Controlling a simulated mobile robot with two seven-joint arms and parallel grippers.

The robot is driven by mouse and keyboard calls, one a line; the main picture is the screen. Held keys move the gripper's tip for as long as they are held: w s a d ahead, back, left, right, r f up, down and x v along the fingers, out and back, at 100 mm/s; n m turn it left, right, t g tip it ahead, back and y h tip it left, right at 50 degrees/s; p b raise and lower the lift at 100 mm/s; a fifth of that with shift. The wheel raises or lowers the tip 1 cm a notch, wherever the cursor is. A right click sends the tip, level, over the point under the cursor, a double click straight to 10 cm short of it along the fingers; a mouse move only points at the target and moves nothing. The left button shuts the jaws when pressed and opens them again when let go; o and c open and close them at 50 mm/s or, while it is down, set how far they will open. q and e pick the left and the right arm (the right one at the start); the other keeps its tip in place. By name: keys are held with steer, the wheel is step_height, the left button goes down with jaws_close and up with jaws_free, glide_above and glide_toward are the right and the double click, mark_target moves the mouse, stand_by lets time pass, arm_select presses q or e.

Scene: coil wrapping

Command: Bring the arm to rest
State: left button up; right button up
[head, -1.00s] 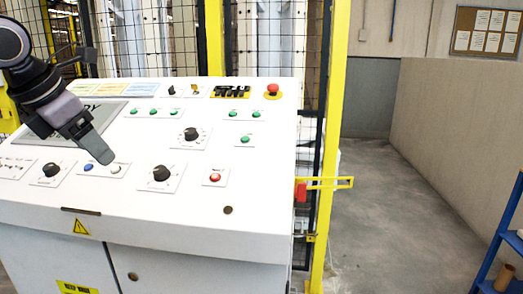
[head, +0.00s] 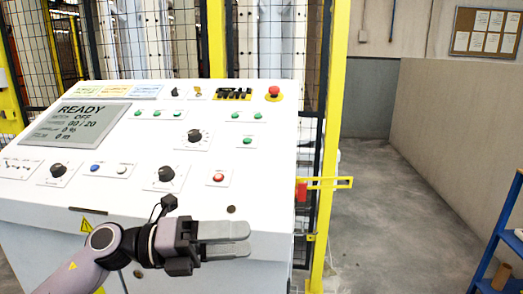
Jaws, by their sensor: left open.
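My left gripper (head: 225,240) is in front of the lower front edge of the white control console (head: 262,215). Its grey fingers point right, and it is open with nothing between them. My left arm comes in from the bottom left. The console's sloped top is in full view, with a grey screen (head: 75,122) reading READY, OFF and 00 / 20. Black knobs, green buttons, a blue button (head: 95,168), a red button (head: 218,178) and a red emergency stop (head: 274,92) are uncovered. My right gripper is not in view.
A yellow post (head: 330,120) and black mesh fence stand behind and beside the console. A red and yellow latch (head: 318,186) sticks out at its right side. Open grey floor (head: 400,225) lies to the right, with a blue shelf (head: 500,240) at the right edge.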

arm_select(q)
steer(key=a+f+n+t+y, duration=0.5)
steer(key=f+n+t, duration=0.35)
steer(key=n, duration=0.55)
steer(key=a+f+n+t+y, duration=0.45)
steer(key=f+n+t, duration=0.4)
steer(key=n, duration=0.65)
steer(key=s+a+f+n+g+y, duration=0.3)
steer(key=s+f+n+g, duration=0.1)
steer(key=s+f, duration=0.4)
steer(key=s+a+f+n+g+y+p, duration=0.1)
steer(key=s+a+f+n+g+y, duration=0.2)
steer(key=s+f, duration=0.6)
steer(key=shift+f+n+g+y, duration=0.35)
steer(key=shift+f+n+g, duration=0.25)
steer(key=shift+f+n, duration=0.45)
steer(key=shift+a+r, duration=0.1)
steer(key=shift+r, duration=0.05)
